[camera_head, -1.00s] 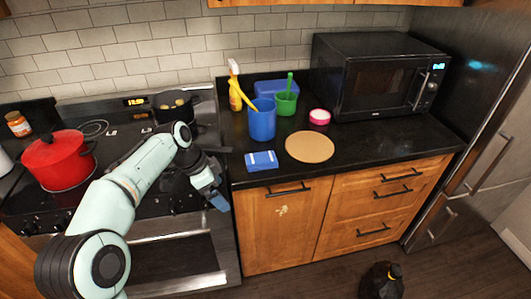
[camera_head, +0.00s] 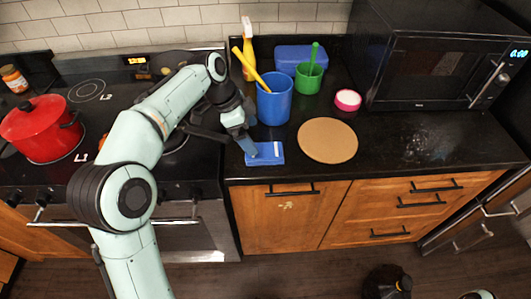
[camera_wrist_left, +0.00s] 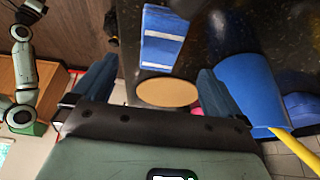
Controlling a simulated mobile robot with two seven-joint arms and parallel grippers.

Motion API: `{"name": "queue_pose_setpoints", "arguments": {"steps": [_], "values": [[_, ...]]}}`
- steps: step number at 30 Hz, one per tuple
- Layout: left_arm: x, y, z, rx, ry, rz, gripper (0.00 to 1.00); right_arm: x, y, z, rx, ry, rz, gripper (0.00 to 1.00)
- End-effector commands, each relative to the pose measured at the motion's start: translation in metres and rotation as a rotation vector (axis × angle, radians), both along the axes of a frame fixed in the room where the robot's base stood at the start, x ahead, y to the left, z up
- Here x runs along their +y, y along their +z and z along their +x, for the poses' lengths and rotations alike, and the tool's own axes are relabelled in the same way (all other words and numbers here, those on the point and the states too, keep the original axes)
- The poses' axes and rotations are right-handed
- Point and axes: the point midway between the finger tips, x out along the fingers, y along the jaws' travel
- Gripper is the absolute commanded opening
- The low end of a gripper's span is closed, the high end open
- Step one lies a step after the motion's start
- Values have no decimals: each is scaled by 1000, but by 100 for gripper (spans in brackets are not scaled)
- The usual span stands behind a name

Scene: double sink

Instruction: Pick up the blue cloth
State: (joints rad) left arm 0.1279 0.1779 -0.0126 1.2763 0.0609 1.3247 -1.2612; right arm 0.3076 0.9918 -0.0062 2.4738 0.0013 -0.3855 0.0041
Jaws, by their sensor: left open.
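The blue cloth (camera_head: 265,154), folded and flat with a pale stripe, lies on the black counter near its front edge. It also shows in the left wrist view (camera_wrist_left: 163,38), beyond the fingers and between their lines. My left gripper (camera_head: 247,141) is over the cloth's left upper edge in the head view. In the left wrist view the left gripper (camera_wrist_left: 152,92) has its two blue fingers wide apart with nothing between them. I cannot tell whether a finger touches the cloth.
A blue cup (camera_head: 273,101) with a yellow-handled tool stands just behind the cloth, close to the gripper. A round tan board (camera_head: 328,141) lies to the right. A green cup (camera_head: 308,78), pink-rimmed bowl (camera_head: 347,100) and microwave (camera_head: 440,60) are farther back. The stove with a red pot (camera_head: 42,130) is left.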

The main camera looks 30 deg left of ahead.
Motion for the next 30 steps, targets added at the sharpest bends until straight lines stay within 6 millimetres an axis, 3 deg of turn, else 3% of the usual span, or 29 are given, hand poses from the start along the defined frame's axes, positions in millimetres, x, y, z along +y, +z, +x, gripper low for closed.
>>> {"name": "queue_pose_setpoints", "arguments": {"steps": [18, 27, 28, 30], "values": [[-19, -70, 11, 3, -1, -1, 100, 0, -11, -3, 2, 0, 0, 0], [-20, -74, 12, -1, 0, 0, 100, 0, -11, -3, 2, 0, 0, 0], [-20, -74, 12, -1, 0, 0, 94, 0, -11, -3, 2, 0, 0, 0], [-20, -74, 12, -1, 0, 0, 71, 0, -11, -3, 2, 0, 0, 0]]}}
